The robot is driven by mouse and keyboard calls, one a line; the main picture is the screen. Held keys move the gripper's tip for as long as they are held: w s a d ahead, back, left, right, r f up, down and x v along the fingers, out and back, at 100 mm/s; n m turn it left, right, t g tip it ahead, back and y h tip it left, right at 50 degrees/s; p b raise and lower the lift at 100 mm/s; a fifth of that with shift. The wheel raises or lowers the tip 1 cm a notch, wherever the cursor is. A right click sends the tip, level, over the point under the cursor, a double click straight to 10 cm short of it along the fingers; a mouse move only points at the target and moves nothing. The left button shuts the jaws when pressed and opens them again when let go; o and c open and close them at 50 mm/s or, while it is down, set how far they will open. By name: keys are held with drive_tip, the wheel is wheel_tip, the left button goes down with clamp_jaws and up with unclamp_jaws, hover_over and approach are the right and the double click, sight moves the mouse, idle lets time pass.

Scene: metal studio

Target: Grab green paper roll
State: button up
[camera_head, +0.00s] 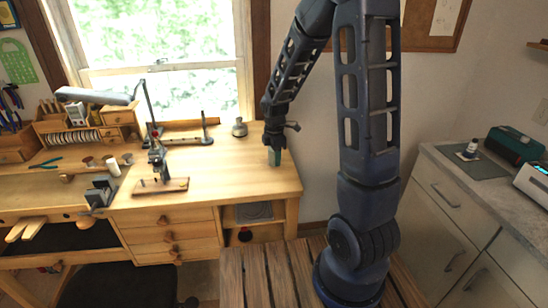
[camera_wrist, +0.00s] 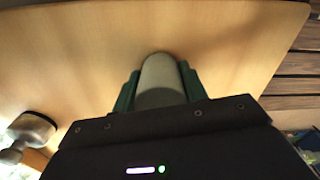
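My gripper (camera_head: 274,158) is low over the right part of the wooden workbench (camera_head: 230,178). In the wrist view, a pale grey-green paper roll (camera_wrist: 161,75) with a rounded end lies between the two green fingers of my gripper (camera_wrist: 160,92). The fingers sit close against both sides of the roll, with no clear gap. The roll's lower part is hidden by the dark gripper body. In the head view the gripper covers most of the spot, and the roll cannot be told apart from the green fingers.
A small metal object (camera_head: 239,127) stands left of the gripper; it also shows in the wrist view (camera_wrist: 33,130). A clamp stand (camera_head: 160,165) and lamp (camera_head: 95,96) are further left. The bench's right edge is close. A grey counter (camera_head: 455,165) is at right.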

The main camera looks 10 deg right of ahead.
drive_tip(key=shift+c, duration=0.8)
drive_tip(key=shift+r, duration=0.1)
